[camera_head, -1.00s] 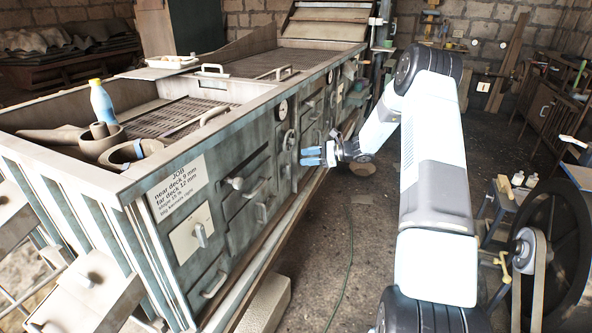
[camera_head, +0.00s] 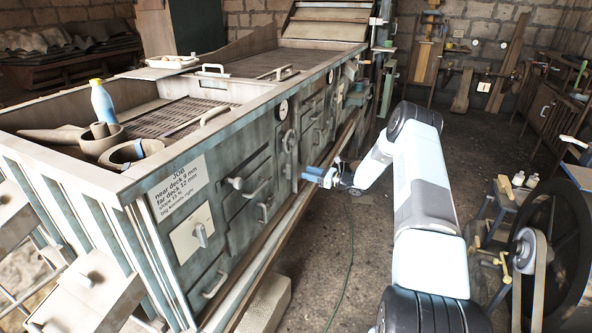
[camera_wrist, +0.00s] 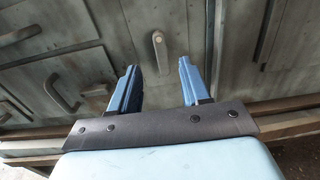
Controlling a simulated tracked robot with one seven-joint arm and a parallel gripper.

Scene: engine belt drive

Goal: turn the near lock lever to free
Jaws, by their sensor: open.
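My gripper (camera_head: 310,175) is open, with its blue fingers pointing left at the machine's front wall in the head view. In the wrist view the two fingers of my gripper (camera_wrist: 158,70) stand apart with nothing between them. A pale lever (camera_wrist: 160,50) with a round hub at its top hangs down on the wall, ahead of the gap between the fingertips and apart from them. It appears to be the pale lever (camera_head: 290,141) below the dial in the head view. Whether this is the near lock lever I cannot tell.
Grey handles (camera_wrist: 60,94) sit left of the lever, and a long upright bar (camera_wrist: 267,30) stands to its right. A ledge (camera_head: 240,285) runs along the machine's foot. Another lever (camera_head: 200,235) is on a cream plate nearer the camera.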

